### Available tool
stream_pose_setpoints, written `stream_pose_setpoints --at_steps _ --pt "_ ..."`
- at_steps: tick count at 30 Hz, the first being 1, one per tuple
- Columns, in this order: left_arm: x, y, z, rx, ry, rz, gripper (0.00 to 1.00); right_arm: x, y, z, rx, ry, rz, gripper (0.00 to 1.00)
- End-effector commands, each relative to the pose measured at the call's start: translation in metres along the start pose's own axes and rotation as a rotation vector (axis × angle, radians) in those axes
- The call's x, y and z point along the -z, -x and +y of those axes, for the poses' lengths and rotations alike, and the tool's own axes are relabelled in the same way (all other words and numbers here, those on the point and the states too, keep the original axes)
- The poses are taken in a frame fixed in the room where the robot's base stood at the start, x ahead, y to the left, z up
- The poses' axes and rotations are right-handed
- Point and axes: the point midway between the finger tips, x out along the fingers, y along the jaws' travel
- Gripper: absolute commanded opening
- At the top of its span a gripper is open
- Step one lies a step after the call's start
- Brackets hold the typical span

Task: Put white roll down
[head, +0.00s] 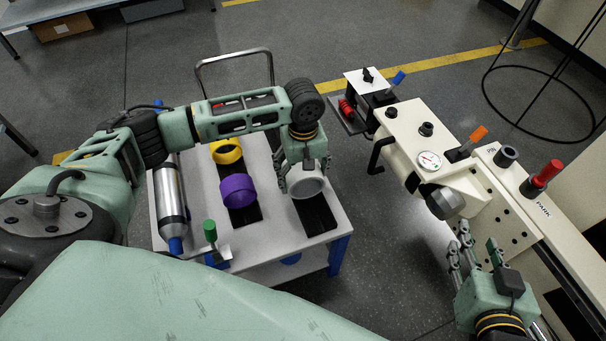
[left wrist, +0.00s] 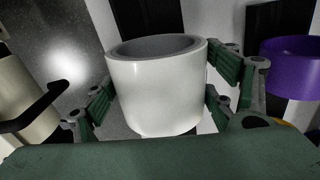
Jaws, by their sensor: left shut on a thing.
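The white roll (head: 309,188) is a short hollow cylinder at the right end of the cart top, over a black strip (head: 314,214). My left gripper (head: 303,176) is shut on it from above in the head view. In the left wrist view the white roll (left wrist: 157,92) stands between the green finger pads, its open end facing up in the picture. I cannot tell whether the roll touches the strip. My right gripper (head: 474,251) is open and empty, beside the cream machine.
A purple roll (head: 238,189) and a yellow roll (head: 226,151) sit on another black strip of the white cart (head: 270,237). A silver cylinder (head: 170,200) lies at the cart's left. The cream machine (head: 412,140) with gauge and levers stands to the right.

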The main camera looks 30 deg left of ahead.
Motion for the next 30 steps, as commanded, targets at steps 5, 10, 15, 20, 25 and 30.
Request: stream_pose_setpoints --at_steps 5,10,15,20,25,30 --pt "0.0003 -0.0019 0.0006 -0.002 0.000 0.001 0.52 0.0076 -0.0009 -0.0009 0.002 0.000 0.034 0.40" --pt "-0.0002 -0.0028 0.0000 0.001 0.000 0.000 0.81 0.0071 -0.0009 -0.0009 0.002 0.000 0.032 0.40" --pt "-0.0001 -0.0025 0.0000 0.000 0.000 0.000 0.96 0.0069 -0.0009 -0.0008 0.002 0.000 0.031 0.40" --pt "-0.0001 -0.0023 0.0001 0.000 0.000 0.000 0.97 0.0069 -0.0009 -0.0009 0.002 0.000 0.031 0.40" --pt "0.0000 -0.0020 0.0002 0.000 0.000 0.000 0.97 0.0069 -0.0009 -0.0010 0.002 0.000 0.031 0.40" --pt "0.0002 0.0038 0.0004 -0.001 0.000 0.001 0.97 -0.0007 0.0011 0.0004 -0.001 0.000 -0.011 0.40"
